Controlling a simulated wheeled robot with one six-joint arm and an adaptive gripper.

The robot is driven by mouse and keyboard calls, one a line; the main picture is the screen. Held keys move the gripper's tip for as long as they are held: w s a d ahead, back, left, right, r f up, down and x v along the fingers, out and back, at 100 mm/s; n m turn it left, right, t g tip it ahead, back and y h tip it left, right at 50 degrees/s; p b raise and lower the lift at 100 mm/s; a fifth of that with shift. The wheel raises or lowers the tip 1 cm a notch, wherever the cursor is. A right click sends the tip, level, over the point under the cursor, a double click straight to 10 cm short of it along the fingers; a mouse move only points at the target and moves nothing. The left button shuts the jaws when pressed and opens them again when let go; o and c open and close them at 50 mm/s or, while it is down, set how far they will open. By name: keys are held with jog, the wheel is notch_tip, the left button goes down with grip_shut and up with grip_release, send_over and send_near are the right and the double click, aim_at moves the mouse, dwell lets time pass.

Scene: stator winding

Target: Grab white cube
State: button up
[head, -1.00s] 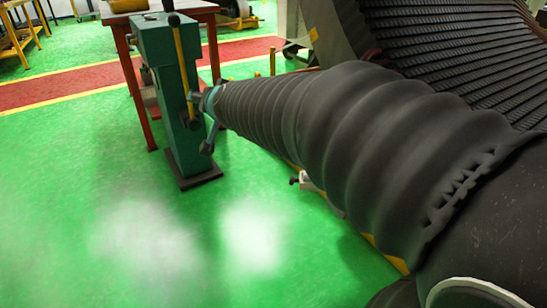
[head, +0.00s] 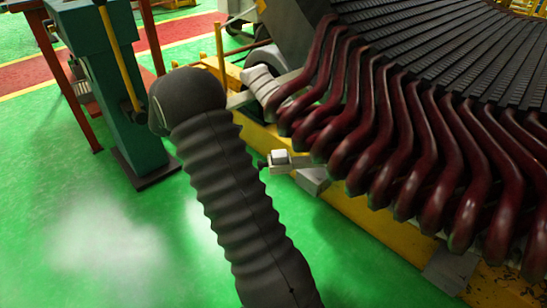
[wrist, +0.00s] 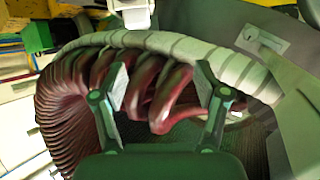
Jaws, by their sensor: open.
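A small white cube (head: 281,157) sits on a light bracket beside the yellow base, below the left end of the dark red coil ends (head: 385,130). In the wrist view, a white block-like thing (wrist: 133,12) is cut by the top edge; I cannot tell whether it is the cube. My gripper (wrist: 161,84) is open, with nothing held between its fingers. Dark red coils and a white wrapped ring (wrist: 232,66) lie beyond the fingers. In the head view my gripper cannot be made out; my black bellows-covered arm stands left of the cube.
The yellow base (head: 372,230) runs under the coils to the lower right. A green stand (head: 98,85) with a yellow lever is at the upper left. A white wrapped part (head: 262,83) sits above the cube. Green floor is clear at left.

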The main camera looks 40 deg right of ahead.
aim_at(276, 153)
jog(key=shift+g+y, duration=0.4)
jog(key=shift+g, duration=0.3)
jog(key=x, duration=0.2)
jog(key=f+x, duration=0.1)
jog(key=x, duration=0.2)
jog(key=a+b+x, duration=0.1)
jog(key=x, duration=0.2)
jog(key=shift+s+f, duration=0.35)
jog(key=shift+s, duration=0.1)
jog(key=shift+s+b+x, duration=0.15)
jog(key=shift+b+x, duration=0.15)
jog(key=shift+x, duration=1.1)
jog(key=shift+s+b+x, duration=0.15)
jog(key=shift+b+x, duration=0.15)
jog(key=shift+x, duration=1.15)
jog(key=shift+a+r, duration=0.15)
jog(key=shift+r, duration=0.1)
jog(key=c, duration=1.3)
